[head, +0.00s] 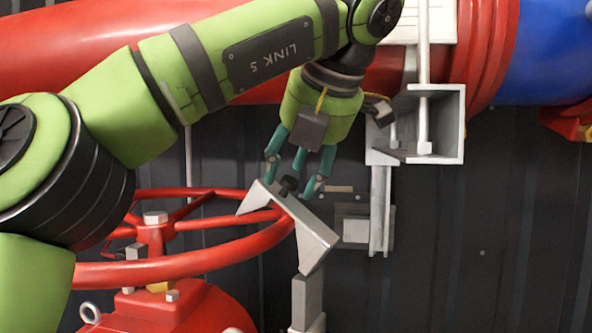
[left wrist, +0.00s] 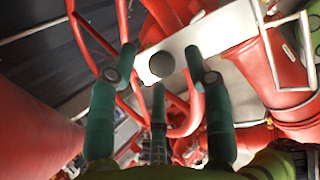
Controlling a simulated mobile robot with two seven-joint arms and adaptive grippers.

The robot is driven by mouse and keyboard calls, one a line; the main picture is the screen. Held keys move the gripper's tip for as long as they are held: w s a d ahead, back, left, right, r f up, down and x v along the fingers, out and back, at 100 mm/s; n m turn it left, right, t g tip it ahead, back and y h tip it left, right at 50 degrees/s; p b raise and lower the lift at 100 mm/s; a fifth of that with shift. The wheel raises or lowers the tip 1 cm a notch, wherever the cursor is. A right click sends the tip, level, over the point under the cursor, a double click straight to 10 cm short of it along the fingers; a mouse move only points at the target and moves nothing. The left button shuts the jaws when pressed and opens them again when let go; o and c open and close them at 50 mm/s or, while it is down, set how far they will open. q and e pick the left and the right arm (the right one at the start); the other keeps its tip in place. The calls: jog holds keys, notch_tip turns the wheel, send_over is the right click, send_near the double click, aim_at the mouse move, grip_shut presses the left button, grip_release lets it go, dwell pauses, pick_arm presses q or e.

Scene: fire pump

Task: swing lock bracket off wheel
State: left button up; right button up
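The lock bracket (head: 311,232) is a pale metal angled plate with a dark round knob (head: 288,186). It lies at the right side of the red wheel's rim (head: 190,262), on a grey post. My left gripper (head: 291,178) comes down from above with its teal fingers spread around the knob. In the left wrist view the knob (left wrist: 161,64) sits ahead, between the fingertips, in front of the bracket's pale plate (left wrist: 228,37). The fingers do not visibly close on it; whether any finger touches the plate is unclear. My right gripper is not in view.
A large red pipe (head: 90,45) runs behind my left arm, with a blue section (head: 548,50) at the right. A grey metal bracket box (head: 450,135) hangs right of my gripper. A red valve body (head: 170,308) stands below the wheel. The dark wall at lower right is clear.

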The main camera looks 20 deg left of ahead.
pick_arm(q)
jog(key=shift+d, duration=0.1)
jog(key=v, duration=0.7)
jog(key=shift+r, duration=0.2)
